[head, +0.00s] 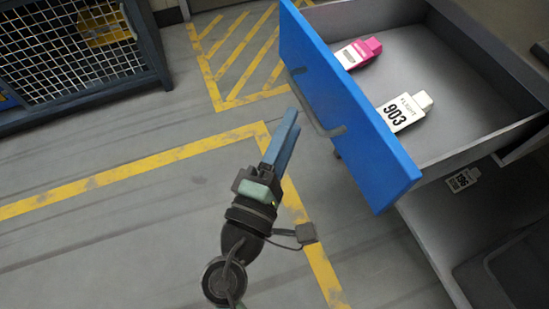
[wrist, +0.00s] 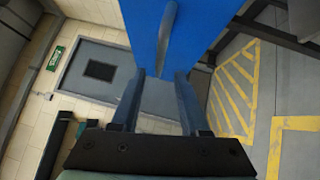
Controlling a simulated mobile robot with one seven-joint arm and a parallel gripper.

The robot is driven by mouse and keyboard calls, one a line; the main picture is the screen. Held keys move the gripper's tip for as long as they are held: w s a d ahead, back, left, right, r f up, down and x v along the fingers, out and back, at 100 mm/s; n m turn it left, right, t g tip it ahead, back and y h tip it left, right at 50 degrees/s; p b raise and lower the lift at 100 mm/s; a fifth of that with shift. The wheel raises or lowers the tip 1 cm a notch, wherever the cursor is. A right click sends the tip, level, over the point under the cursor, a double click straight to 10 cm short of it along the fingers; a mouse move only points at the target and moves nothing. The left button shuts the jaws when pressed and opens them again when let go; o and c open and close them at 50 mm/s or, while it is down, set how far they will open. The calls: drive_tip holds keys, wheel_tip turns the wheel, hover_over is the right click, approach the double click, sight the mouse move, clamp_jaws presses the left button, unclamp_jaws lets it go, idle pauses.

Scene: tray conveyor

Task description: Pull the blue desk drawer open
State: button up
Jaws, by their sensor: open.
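The blue desk drawer (head: 345,105) stands pulled out, its grey interior (head: 410,60) open to view. A grey bar handle (head: 312,108) runs along its blue front; the handle also shows in the wrist view (wrist: 168,38). My gripper (head: 290,117) is open and empty, just left of the drawer front in the head view, with its fingers pointing up the picture. In the wrist view the fingers (wrist: 158,85) are spread apart, and the handle lies beyond their tips, not between them. I see a gap between the fingers and the handle.
Inside the drawer lie a pink bottle-like item (head: 366,50) and a white one labelled 903 (head: 404,112). A tag (head: 463,179) shows below the drawer. A mesh cage (head: 85,45) stands at the upper left. The floor left of my arm is clear, with yellow lines.

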drive_tip(key=r+v, duration=0.1)
drive_tip(key=v, duration=0.5)
drive_tip(key=shift+s+f, duration=0.3)
drive_tip(key=shift+f, duration=0.25)
drive_tip(key=shift+a, duration=0.1)
